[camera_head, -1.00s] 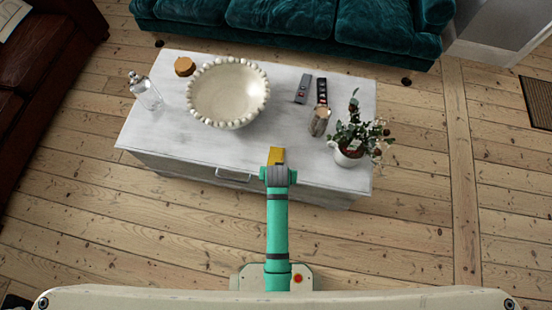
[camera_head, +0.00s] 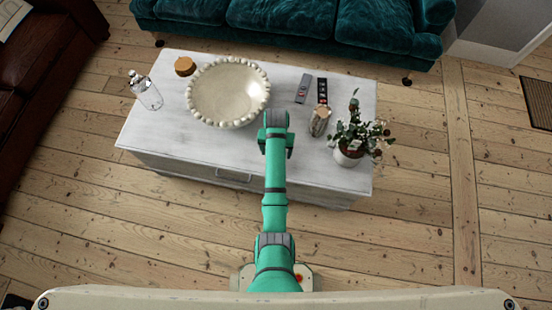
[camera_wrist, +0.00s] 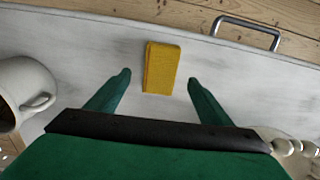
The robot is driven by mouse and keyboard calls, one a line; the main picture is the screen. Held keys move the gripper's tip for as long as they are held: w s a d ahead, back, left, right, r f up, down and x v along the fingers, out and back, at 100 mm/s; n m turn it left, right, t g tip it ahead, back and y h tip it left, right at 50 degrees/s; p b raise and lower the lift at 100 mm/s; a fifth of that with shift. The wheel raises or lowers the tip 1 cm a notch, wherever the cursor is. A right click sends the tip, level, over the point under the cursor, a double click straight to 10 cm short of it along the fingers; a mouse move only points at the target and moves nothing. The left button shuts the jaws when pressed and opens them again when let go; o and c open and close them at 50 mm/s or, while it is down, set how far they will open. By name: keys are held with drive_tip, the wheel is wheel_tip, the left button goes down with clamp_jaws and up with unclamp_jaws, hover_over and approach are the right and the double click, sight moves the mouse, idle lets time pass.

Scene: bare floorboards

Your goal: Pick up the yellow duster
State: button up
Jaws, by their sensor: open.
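The yellow duster (camera_wrist: 161,68) is a small folded cloth lying flat on the white table top. In the wrist view it lies between and slightly beyond the tips of my open gripper (camera_wrist: 157,80), with clear space on both sides. The jaws hold nothing.
The white table (camera_head: 190,150) also bears a beaded bowl (camera_head: 228,92), a glass bottle (camera_head: 146,92), a brown-topped jar (camera_head: 185,66), two remotes (camera_head: 303,88), a mug (camera_head: 319,121) and a potted plant (camera_head: 350,155). A teal sofa (camera_head: 290,20) stands behind.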

drive_tip(key=shift+w+f, duration=0.2)
drive_tip(key=shift+f, duration=2.7)
drive_tip(key=c, duration=1.1)
